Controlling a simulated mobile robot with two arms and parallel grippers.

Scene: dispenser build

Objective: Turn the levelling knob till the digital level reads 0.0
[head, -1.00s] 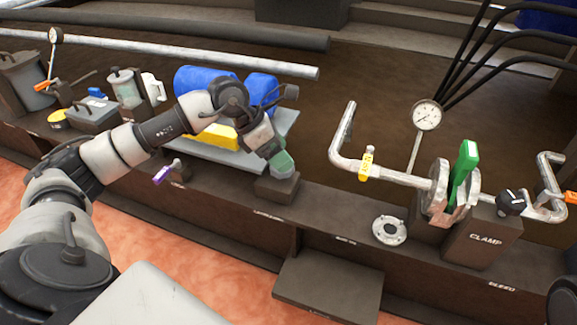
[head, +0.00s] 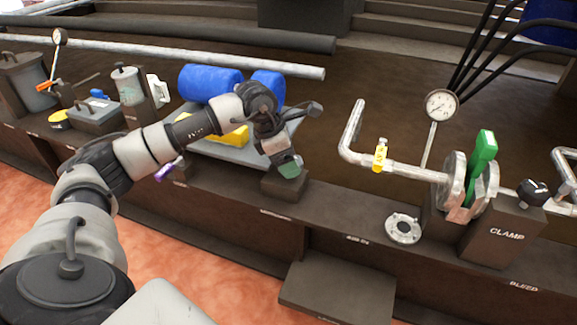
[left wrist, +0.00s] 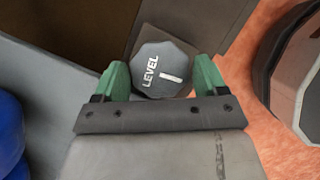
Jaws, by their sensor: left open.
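The levelling knob (left wrist: 158,72) is a dark, many-sided knob marked LEVEL with a white line, seen in the left wrist view. My left gripper (left wrist: 161,78) is open, with one green fingertip on each side of the knob; I cannot tell whether they touch it. In the head view my left gripper (head: 290,168) points down over a dark block (head: 285,187) and hides the knob. A yellow body (head: 237,134), possibly the digital level, lies on the grey plate (head: 213,150), partly behind my arm. No reading is visible. My right gripper is out of view.
Blue cylinders (head: 211,82) lie behind my left arm. To the right are a pipe with a yellow tag (head: 380,156), a gauge (head: 441,104), a green-handled clamp (head: 483,150) and a loose flange (head: 403,229). A purple-handled valve (head: 168,171) is left of the plate.

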